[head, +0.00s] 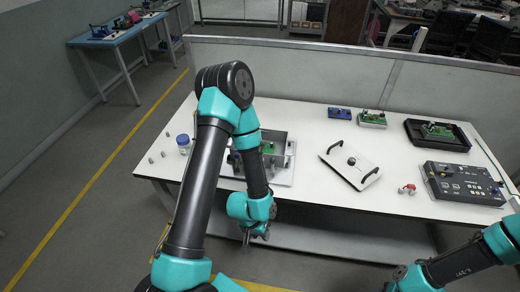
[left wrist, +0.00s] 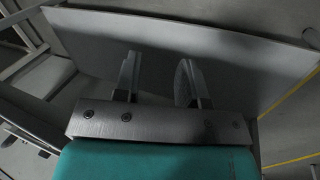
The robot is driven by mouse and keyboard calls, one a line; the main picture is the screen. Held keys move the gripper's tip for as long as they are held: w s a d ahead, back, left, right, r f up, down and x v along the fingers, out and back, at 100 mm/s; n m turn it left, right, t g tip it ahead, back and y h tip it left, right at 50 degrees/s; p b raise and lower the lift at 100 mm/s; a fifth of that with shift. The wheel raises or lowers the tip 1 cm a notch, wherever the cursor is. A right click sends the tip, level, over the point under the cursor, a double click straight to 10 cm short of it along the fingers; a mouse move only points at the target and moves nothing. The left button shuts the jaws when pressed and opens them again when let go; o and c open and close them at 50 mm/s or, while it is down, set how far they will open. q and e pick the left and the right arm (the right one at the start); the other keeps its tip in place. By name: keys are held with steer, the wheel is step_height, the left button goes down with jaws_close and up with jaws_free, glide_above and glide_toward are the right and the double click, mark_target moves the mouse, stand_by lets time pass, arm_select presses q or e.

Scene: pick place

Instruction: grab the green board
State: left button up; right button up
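Several green boards show in the head view. One green board (head: 268,148) sits inside a grey metal box on the table, partly hidden by my left arm. Another green board (head: 372,117) lies on a small white base at the back. A third green board (head: 437,130) is in the black open case at the right. My left gripper (head: 248,238) hangs in front of the table's near edge, apart from all the boards. The left wrist view shows its two fingers (left wrist: 159,85) spread with nothing between them. My right gripper is outside the frames.
The white table (head: 310,205) has a low partition (head: 300,70) behind it. A white lid with black handles (head: 350,167) lies mid-table. A black control box (head: 463,183), red part (head: 407,188), blue part (head: 339,113) and small bottle (head: 183,144) stand around it.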

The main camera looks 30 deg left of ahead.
arm_select(q)
steer(key=shift+o, duration=0.4)
steer(key=o, duration=1.1)
